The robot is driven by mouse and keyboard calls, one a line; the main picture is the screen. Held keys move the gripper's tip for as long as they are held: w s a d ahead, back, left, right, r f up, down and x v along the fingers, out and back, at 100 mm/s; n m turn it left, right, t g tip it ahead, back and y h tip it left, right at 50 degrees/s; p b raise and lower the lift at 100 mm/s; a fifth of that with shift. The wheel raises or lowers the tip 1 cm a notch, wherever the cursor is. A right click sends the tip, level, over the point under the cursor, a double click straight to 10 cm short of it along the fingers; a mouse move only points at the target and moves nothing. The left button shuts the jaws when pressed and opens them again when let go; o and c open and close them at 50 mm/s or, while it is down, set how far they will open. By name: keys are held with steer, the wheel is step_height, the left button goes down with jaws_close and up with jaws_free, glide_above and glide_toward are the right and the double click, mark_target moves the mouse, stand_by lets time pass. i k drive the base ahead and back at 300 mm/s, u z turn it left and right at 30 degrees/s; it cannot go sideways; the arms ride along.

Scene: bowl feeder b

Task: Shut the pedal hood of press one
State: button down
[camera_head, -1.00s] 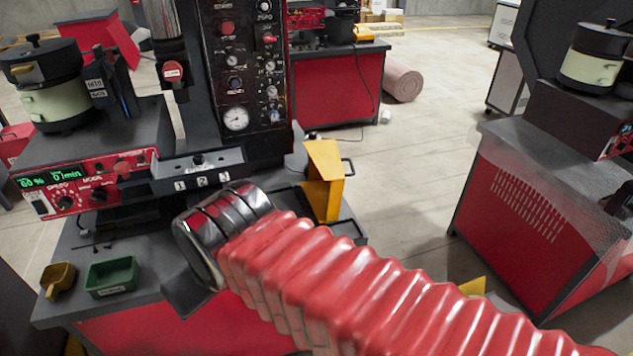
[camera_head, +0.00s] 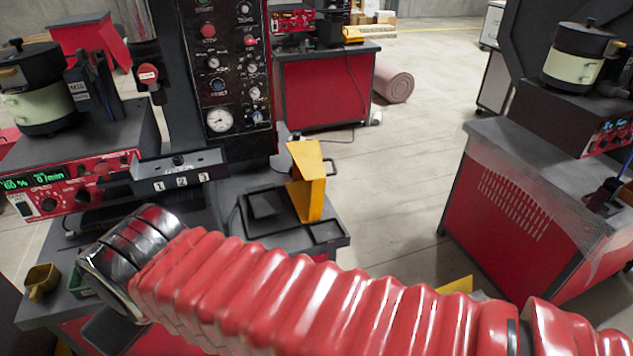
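The pedal hood (camera_head: 308,183) is a yellow plate that stands upright, raised, at the right side of a black tray-like frame (camera_head: 328,232) on the table of the press (camera_head: 228,70). A small dark block (camera_head: 265,204), which looks like the pedal, lies uncovered just left of it. My arm, in a red ribbed sleeve with a metal wrist, crosses the foreground in front of them. A dark part of my gripper (camera_head: 115,332) shows below the wrist at the lower left, well away from the hood. Its fingers are hidden, so I cannot tell its opening.
A bowl feeder unit with a green display (camera_head: 45,180) stands at the left. A yellow scoop (camera_head: 40,280) and a mostly hidden green tray (camera_head: 80,284) lie at the table's left front. Another red bench (camera_head: 500,205) is at the right. Open floor lies between the benches.

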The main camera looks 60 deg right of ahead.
mark_target(306, 191)
steer(key=k, duration=2.75)
steer(key=z, duration=1)
steer(key=i, duration=1)
